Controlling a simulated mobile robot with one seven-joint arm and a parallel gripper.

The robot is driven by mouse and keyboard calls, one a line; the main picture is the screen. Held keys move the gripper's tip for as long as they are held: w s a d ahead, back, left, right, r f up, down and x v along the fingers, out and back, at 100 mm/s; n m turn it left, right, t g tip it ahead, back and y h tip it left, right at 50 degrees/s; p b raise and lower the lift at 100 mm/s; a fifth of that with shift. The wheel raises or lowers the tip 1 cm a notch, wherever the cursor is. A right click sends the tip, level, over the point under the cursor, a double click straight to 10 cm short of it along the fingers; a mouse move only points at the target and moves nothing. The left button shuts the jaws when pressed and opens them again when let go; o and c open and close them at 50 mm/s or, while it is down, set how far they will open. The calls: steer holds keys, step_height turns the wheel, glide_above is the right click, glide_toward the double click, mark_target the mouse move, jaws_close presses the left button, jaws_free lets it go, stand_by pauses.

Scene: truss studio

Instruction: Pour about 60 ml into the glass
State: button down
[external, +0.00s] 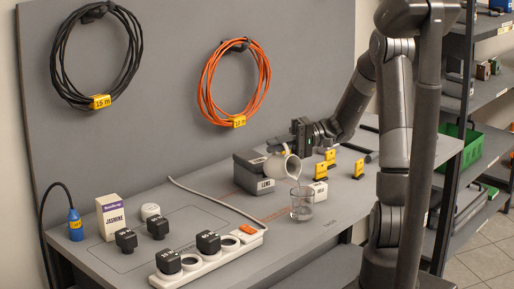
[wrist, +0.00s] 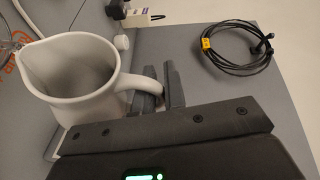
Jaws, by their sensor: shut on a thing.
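A white jug (external: 282,167) is in the air above the bench, tilted with its mouth toward the clear glass (external: 301,204). My gripper (external: 303,139) is shut on the jug's handle. In the wrist view, the white jug (wrist: 75,75) shows its spout at the left and its handle between the fingers of my gripper (wrist: 165,90). A thin pale streak seems to run from the jug's lip to the glass. The glass stands upright, apart from the jug, and seems to hold some clear liquid low down. The level inside the jug cannot be told.
A dark box labelled LENS (external: 254,173) is behind the jug, and a small white box (external: 314,191) is close behind the glass. Yellow-black pieces (external: 358,169) stand to the right. A power strip (external: 208,258) with black plugs and a jasmine box (external: 109,216) are at left.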

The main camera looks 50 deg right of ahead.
steer(key=shift+s+n, duration=0.3)
steer(key=shift+s, duration=0.15)
stand_by(0.3)
steer(key=w+f+m, duration=0.1)
steer(key=w+m, duration=0.1)
steer(key=w, duration=0.1)
steer(key=shift+f+m+g, duration=0.4)
steer(key=shift+w+d+f+m+g+h, duration=0.1)
steer(key=shift+w+f+m+g+h, duration=0.2)
steer(key=shift+w+f+m, duration=0.4)
steer(key=shift+w+d+f+m+g+h, duration=0.15)
steer(key=shift+w+f+m+g, duration=0.25)
steer(key=shift+f+m, duration=0.45)
steer(key=shift+a, duration=0.1)
